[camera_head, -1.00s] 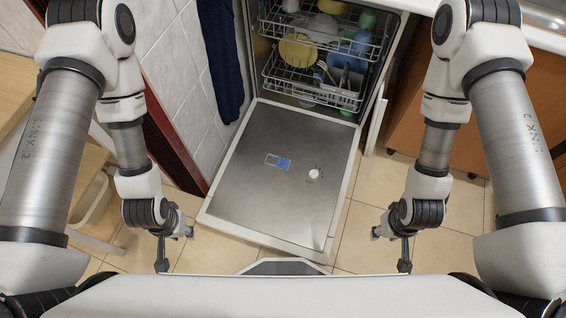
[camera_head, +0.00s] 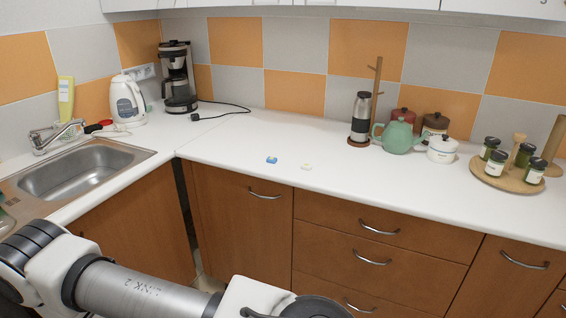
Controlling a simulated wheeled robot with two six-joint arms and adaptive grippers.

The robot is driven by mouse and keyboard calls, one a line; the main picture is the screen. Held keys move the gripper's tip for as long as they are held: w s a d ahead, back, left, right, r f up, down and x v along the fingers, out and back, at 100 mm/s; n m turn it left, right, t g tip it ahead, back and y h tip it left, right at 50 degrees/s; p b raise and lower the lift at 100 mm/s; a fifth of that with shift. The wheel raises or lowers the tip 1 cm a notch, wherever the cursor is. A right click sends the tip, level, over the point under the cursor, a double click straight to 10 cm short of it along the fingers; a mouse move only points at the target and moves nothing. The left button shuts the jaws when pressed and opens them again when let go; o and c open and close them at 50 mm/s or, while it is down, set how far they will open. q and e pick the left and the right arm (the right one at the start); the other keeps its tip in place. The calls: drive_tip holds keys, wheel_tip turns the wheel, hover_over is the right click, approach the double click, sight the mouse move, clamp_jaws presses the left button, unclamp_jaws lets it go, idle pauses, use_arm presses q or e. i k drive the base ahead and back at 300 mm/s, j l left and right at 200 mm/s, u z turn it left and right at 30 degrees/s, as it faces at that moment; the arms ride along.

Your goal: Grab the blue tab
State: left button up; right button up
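A small blue tab (camera_head: 272,160) lies on the white countertop (camera_head: 230,150), near the inner corner of the counter. A pale, whitish-yellow tab (camera_head: 306,167) lies a little to its right, apart from it. My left arm crosses the bottom left of the view, well below and in front of the counter. Its gripper is out of frame. My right arm and gripper do not show.
A sink (camera_head: 80,170), kettle (camera_head: 127,101) and coffee maker (camera_head: 178,80) are on the left. A green teapot (camera_head: 397,137), white pot (camera_head: 442,148) and round tray of jars (camera_head: 508,182) stand on the right. The counter around the tabs is clear.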

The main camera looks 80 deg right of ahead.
sight(270, 160)
drive_tip(key=l+z, duration=0.1)
drive_tip(key=z, duration=2.35)
